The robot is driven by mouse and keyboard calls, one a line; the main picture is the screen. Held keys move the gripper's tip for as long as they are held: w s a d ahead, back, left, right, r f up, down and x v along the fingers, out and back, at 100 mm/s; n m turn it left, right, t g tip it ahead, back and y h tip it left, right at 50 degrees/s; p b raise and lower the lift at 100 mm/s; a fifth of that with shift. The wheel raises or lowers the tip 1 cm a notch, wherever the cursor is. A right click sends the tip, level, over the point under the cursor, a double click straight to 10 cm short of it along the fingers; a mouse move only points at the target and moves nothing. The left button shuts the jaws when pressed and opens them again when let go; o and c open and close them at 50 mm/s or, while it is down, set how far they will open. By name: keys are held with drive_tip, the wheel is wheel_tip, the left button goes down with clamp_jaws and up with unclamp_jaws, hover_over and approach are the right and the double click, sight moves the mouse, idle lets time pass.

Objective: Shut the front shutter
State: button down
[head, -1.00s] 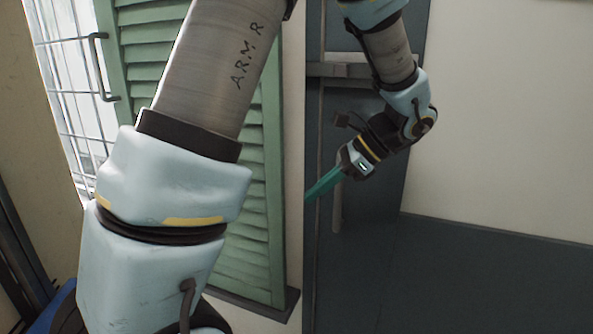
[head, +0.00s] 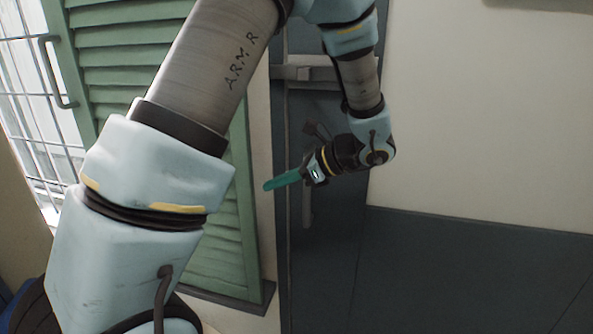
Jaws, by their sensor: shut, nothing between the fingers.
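The green louvred shutter (head: 222,262) stands at the left of the head view, partly hidden behind my arm. Its grey bar handle (head: 46,70) is near its left edge, at the upper left. Left of the shutter, a bright barred window (head: 22,95) is uncovered. My gripper (head: 267,186) is right of the shutter, with its teal fingers shut together and empty. The fingers point left toward the shutter's right edge, well away from the handle. Whether they touch anything is hard to tell.
A dark grey door (head: 335,240) with a horizontal bar and upright handle is behind my gripper. A sill (head: 225,300) runs under the shutter. Pale wall (head: 480,120) and dark floor (head: 470,275) at the right are clear.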

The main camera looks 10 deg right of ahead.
drive_tip(key=shift+w+a+p, duration=0.2)
drive_tip(key=shift+w+a, duration=0.15)
drive_tip(key=shift+a, duration=0.25)
drive_tip(key=shift+w+a+p, duration=0.15)
drive_tip(key=shift+w+a, duration=0.15)
drive_tip(key=shift+a, duration=0.3)
drive_tip(key=w+a, duration=0.9)
drive_tip(key=a, duration=0.8)
drive_tip(key=w+a+b, duration=0.1)
drive_tip(key=w+a, duration=0.8)
drive_tip(key=a, duration=0.8)
drive_tip(key=w+a, duration=1)
drive_tip(key=a, duration=0.7)
drive_tip(key=shift+a+r+b, duration=0.2)
drive_tip(key=shift+a+b, duration=0.05)
drive_tip(key=shift+b, duration=0.1)
drive_tip(key=shift+r, duration=0.1)
